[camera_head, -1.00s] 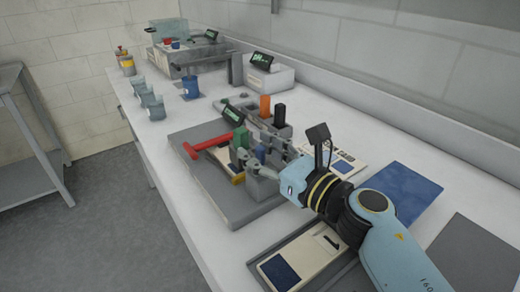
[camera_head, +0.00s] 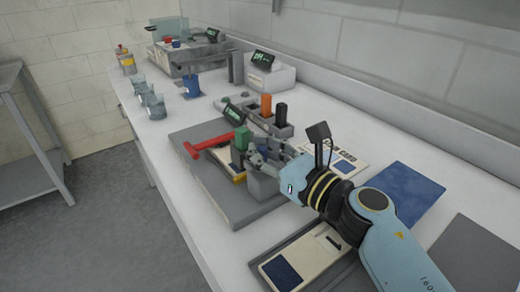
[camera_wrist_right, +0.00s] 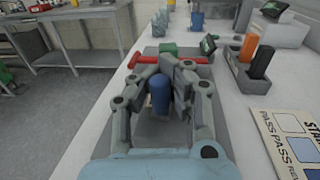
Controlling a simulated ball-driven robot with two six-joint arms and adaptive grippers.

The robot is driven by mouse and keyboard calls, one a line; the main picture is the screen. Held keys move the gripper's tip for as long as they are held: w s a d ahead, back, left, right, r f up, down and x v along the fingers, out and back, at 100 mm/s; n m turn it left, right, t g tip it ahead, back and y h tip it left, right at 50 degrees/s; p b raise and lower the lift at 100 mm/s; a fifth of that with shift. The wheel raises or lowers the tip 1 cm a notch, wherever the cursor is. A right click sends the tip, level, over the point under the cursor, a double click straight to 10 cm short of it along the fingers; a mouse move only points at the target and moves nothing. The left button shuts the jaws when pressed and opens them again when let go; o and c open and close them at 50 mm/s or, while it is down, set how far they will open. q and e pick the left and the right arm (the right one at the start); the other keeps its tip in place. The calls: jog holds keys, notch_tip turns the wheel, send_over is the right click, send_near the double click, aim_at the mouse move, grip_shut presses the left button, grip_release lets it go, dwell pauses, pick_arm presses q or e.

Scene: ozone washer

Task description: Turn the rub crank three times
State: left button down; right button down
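My right gripper (camera_head: 262,156) reaches over the grey rubbing device on the bench. In the right wrist view, its two fingers (camera_wrist_right: 166,76) stand close on either side of an upright blue cylindrical knob (camera_wrist_right: 160,95), which looks like the crank's handle, and they appear shut on it. A green block (camera_head: 241,138) sits beside the fingers. My left gripper is not in view.
A grey holder with an orange block (camera_head: 266,105) and a black block (camera_head: 281,114) stands just behind. A printed card (camera_head: 345,160), a blue mat (camera_head: 403,194) and a cream device (camera_head: 300,262) lie near my arm. Beakers (camera_head: 156,106) stand farther off.

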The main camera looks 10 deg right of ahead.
jog(key=shift+w+d+f+n+g+y+b, duration=0.15)
jog(key=shift+d+n+g+y+b, duration=0.2)
jog(key=shift+n+g+y, duration=0.2)
jog(key=shift+d+f+n+g+y+b, duration=0.2)
jog(key=shift+n+g+y+b, duration=0.25)
jog(key=shift+y, duration=0.2)
jog(key=shift+r, duration=0.1)
jog(key=c, duration=2)
grip_release()
jog(key=o, duration=0.5)
jog(key=shift+s+d+r, duration=0.15)
jog(key=shift+s+d, duration=0.1)
jog(key=shift+s, duration=0.05)
jog(key=shift+o, duration=1.5)
jog(key=shift+w+a, duration=0.15)
jog(key=v, duration=1.2)
